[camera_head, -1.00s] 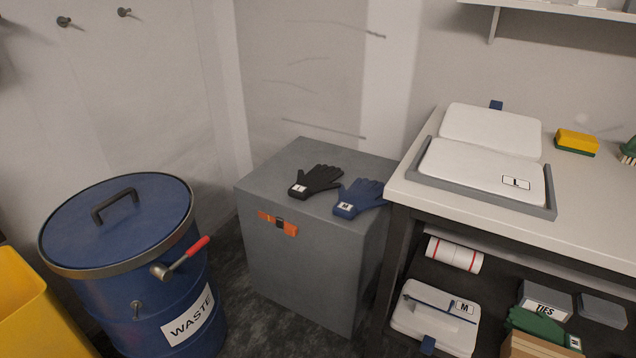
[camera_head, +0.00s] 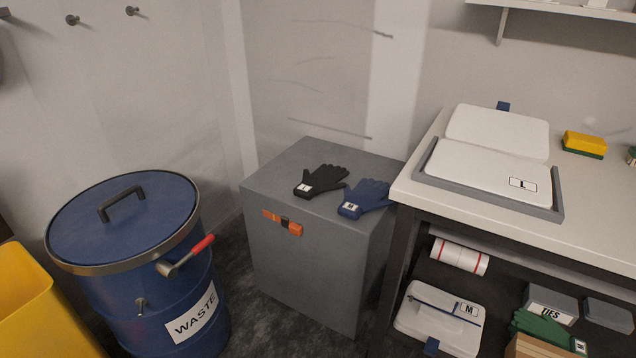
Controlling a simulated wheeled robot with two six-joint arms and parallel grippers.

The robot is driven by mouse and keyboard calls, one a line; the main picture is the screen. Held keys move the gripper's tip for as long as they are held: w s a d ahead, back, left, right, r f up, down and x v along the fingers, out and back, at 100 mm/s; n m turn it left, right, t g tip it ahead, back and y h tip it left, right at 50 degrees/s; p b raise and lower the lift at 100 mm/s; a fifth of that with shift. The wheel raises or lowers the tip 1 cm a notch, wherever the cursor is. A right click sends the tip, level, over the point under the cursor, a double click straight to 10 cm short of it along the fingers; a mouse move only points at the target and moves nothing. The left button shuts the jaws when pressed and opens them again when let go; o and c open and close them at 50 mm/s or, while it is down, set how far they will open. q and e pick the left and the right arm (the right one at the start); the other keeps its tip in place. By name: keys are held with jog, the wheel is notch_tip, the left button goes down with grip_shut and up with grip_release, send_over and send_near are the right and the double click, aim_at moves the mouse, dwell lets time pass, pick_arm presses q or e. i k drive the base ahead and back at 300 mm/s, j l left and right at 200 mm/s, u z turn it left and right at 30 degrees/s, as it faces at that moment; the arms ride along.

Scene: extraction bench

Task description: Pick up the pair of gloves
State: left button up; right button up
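A black glove (camera_head: 322,181) and a blue glove (camera_head: 367,197) lie side by side on top of a grey cabinet (camera_head: 290,160), each with a small white label at its cuff. The black one is on the left. The letter on its label is too small to read surely; the blue one's looks like M. A green glove (camera_head: 543,327) with a white label lies on the lower shelf of the bench at the right. Neither of my grippers is in view.
A blue waste drum (camera_head: 125,225) with a red-handled lever and a yellow bin (camera_head: 30,310) stand at the left. The bench (camera_head: 590,220) at the right carries a grey tray (camera_head: 480,200) with a white pack labelled L and a yellow sponge (camera_head: 584,141). The cabinet top is otherwise clear.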

aim_at(325, 178)
jog(key=i+z, duration=0.45)
jog(key=i+j+z, duration=0.2)
jog(key=i+z, duration=0.2)
